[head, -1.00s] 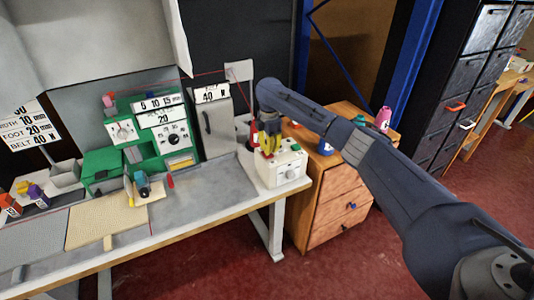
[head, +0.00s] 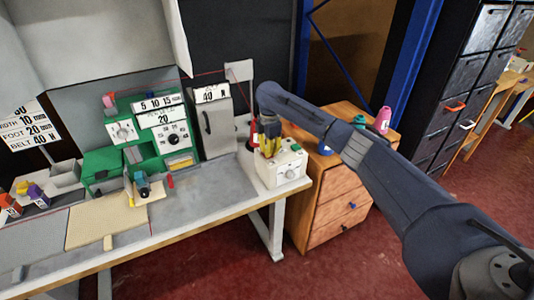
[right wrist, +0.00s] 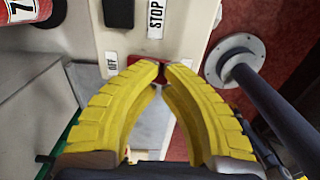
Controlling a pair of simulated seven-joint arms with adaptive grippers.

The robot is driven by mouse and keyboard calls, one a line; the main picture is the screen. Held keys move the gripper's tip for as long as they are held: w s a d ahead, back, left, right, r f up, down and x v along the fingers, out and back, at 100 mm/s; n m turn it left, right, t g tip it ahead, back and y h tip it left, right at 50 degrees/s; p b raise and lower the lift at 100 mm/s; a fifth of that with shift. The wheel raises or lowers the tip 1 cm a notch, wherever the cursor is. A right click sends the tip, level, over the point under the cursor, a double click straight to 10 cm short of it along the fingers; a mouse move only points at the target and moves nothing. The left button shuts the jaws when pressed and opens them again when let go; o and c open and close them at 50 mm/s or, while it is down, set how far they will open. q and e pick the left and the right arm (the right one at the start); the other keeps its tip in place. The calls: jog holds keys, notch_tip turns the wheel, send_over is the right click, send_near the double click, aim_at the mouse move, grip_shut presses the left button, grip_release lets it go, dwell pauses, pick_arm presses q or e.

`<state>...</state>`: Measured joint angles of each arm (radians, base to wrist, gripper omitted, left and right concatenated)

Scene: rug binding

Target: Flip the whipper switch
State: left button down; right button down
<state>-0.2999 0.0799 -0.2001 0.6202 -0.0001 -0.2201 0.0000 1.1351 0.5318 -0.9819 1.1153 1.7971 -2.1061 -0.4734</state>
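The whipper is a white machine box (head: 284,168) at the right end of the workbench, with a round knob on its front. In the right wrist view its panel (right wrist: 184,40) carries a STOP label, a black button and an OFF label. A red switch (right wrist: 147,68) sits beside the OFF label, partly hidden by my fingertips. My right gripper (right wrist: 160,72) has its yellow fingers drawn in, tips almost together over the switch. I cannot tell whether they touch it. In the head view the right gripper (head: 269,151) points down onto the whipper's top. My left gripper is not in view.
A green machine (head: 158,140) and a grey upright unit (head: 213,130) stand at the back of the bench. A wooden drawer cabinet (head: 335,200) with coloured spools stands right of it.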

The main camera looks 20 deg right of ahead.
jog(key=shift+f, duration=0.7)
dwell(0.3)
jog(key=shift+r, duration=0.1)
jog(key=shift+r, duration=3.45)
